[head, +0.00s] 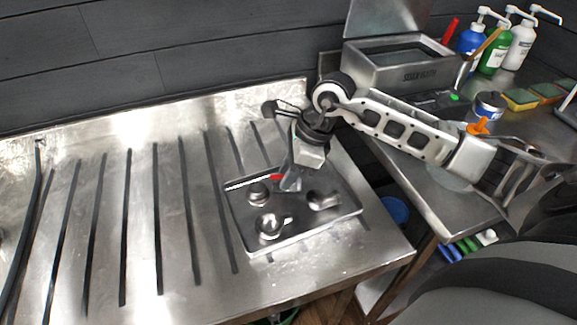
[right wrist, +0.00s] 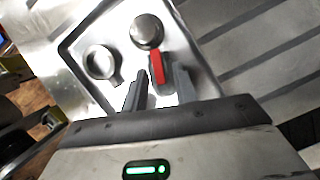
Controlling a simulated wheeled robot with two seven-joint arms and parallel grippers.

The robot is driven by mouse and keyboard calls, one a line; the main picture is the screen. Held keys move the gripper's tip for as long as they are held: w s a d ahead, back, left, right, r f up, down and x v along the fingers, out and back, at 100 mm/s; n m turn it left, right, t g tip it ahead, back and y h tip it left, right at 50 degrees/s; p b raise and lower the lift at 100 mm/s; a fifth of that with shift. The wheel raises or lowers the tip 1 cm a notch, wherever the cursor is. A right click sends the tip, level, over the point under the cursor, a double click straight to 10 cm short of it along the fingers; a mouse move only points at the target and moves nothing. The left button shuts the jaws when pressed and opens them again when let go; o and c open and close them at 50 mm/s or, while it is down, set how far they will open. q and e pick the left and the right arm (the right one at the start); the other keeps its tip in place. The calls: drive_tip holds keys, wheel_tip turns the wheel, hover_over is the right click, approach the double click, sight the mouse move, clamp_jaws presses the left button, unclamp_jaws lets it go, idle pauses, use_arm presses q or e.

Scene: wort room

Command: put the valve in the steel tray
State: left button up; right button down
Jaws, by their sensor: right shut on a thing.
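The steel tray (head: 247,243) lies on the ribbed steel drainboard in the head view; its rim also shows in the right wrist view (right wrist: 77,62). My right gripper (head: 291,182) points down over the tray's far part. It is shut on the valve, whose red handle (head: 277,177) shows beside the fingers. In the right wrist view the red handle (right wrist: 157,68) lies between the fingertips, and the gripper (right wrist: 161,88) hides part of the valve body. I cannot tell whether the valve touches the tray floor. My left gripper is not in view.
Metal fittings sit in the tray: a round one (head: 258,192), one at the front (head: 271,224) and one at the right (head: 322,200). The drainboard (head: 140,220) left of the tray is clear. A steel basin (head: 395,70) and several bottles stand at the back right.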

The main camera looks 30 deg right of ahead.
drive_tip(key=shift+f, duration=0.1)
drive_tip(key=shift+f+b, duration=0.15)
drive_tip(key=shift+b, duration=0.2)
drive_tip(key=c, duration=1.1)
unclamp_jaws()
drive_tip(key=b+v, duration=0.1)
drive_tip(key=v, duration=1.1)
drive_tip(key=shift+r, duration=0.25)
drive_tip(key=shift+s, duration=0.1)
